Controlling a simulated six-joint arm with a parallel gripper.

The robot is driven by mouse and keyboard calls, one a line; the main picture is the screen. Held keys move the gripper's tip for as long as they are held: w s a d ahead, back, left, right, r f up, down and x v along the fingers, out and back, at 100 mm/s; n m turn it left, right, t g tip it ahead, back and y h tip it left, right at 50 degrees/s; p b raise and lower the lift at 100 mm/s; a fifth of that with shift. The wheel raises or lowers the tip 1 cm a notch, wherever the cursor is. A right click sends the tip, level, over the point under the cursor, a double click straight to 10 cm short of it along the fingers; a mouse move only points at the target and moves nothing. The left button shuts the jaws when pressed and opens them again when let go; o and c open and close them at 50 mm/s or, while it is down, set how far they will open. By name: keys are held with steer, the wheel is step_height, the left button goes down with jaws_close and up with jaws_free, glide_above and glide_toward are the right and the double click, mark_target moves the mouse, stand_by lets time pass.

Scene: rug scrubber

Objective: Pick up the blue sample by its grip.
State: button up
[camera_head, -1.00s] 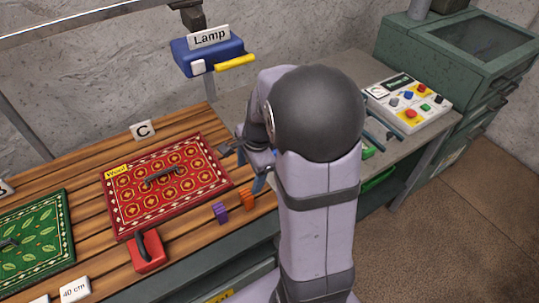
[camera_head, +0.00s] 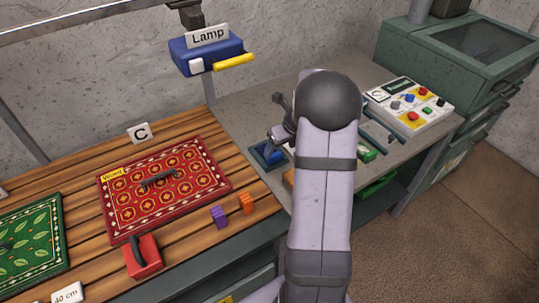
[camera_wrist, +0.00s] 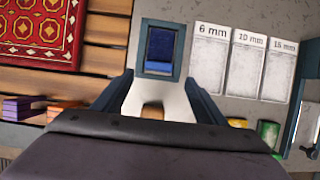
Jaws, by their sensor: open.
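No blue sample with a grip is plain in either view. A small blue block (camera_head: 269,153) sits in a dark tray on the grey bench. It also shows in the wrist view (camera_wrist: 160,46), ahead of my gripper; I cannot tell whether it is the sample. My gripper (camera_wrist: 160,84) is open, with a finger at each side and nothing held between them. In the head view my arm hides the fingertips. A red patterned sample (camera_head: 130,205) with a dark grip and a green leaf-patterned sample (camera_head: 35,262), cut by the picture edge, lie on the slats.
A red block with a dark handle (camera_head: 144,262), a purple block (camera_head: 218,216) and an orange block (camera_head: 247,203) stand near the front edge. A button panel (camera_head: 415,103) stands right. Thickness plates (camera_wrist: 243,60) lie beside the tray.

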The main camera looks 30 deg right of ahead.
mark_target(275, 156)
steer(key=shift+p+x, duration=0.8)
steer(key=shift+x, duration=2.3)
steer(key=shift+a, duration=0.2)
steer(key=c, duration=1.1)
